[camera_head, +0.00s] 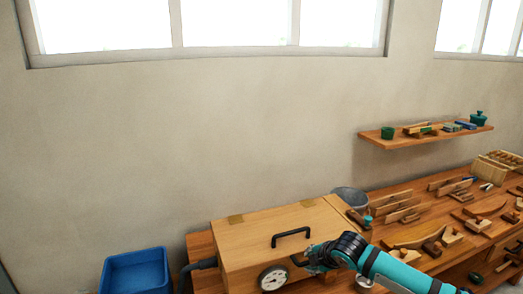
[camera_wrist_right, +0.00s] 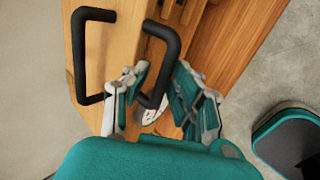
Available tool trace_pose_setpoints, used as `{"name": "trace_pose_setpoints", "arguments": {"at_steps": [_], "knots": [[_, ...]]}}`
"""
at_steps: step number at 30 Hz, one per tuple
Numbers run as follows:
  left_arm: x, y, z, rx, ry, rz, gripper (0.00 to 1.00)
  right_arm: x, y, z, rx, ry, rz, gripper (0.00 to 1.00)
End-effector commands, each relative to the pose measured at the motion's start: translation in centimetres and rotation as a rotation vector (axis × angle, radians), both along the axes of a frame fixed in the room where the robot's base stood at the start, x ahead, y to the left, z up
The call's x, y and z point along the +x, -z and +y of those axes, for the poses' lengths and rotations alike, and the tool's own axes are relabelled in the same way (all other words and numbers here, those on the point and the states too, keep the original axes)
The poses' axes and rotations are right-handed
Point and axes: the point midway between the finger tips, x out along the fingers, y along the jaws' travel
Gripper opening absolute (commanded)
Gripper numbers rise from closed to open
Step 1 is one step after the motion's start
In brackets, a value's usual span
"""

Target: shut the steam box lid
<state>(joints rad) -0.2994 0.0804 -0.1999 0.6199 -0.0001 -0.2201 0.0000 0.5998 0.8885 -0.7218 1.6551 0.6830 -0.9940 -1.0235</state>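The steam box (camera_head: 238,277) is a pale wooden box on the bench, with a round dial gauge (camera_head: 273,279) on its front. Its lid (camera_head: 252,232) has brass hinges along the back edge and a black handle (camera_head: 291,237). The lid appears to lie down on the box; I cannot make out a gap. My right gripper (camera_head: 306,263) is at the box's front, right of the gauge, beside a second black handle. In the right wrist view its fingers (camera_wrist_right: 157,92) are apart, with this second handle (camera_wrist_right: 170,38) reaching between them. My left gripper is out of view.
A blue bin (camera_head: 135,272) stands left of the bench. A metal bucket (camera_head: 350,197) is behind the box's right end. Wooden tools (camera_head: 400,207) cover the bench to the right. A wall shelf (camera_head: 425,136) holds small items.

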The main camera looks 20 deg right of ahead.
Motion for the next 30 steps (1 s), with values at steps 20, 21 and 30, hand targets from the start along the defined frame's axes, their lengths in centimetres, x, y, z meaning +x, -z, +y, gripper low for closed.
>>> {"name": "trace_pose_setpoints", "arguments": {"at_steps": [20, 21, 30], "knots": [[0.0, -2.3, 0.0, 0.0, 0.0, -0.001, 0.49, -1.2, -1.8, -0.1, -0.001, 0.001, 0.003, 0.25], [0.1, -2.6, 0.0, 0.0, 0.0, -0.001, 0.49, -1.5, -2.0, -0.1, -0.002, 0.0, 0.004, 0.25], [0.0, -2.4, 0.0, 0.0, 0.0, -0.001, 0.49, -3.0, -3.5, -0.2, -0.002, -0.001, 0.001, 0.25]]}}
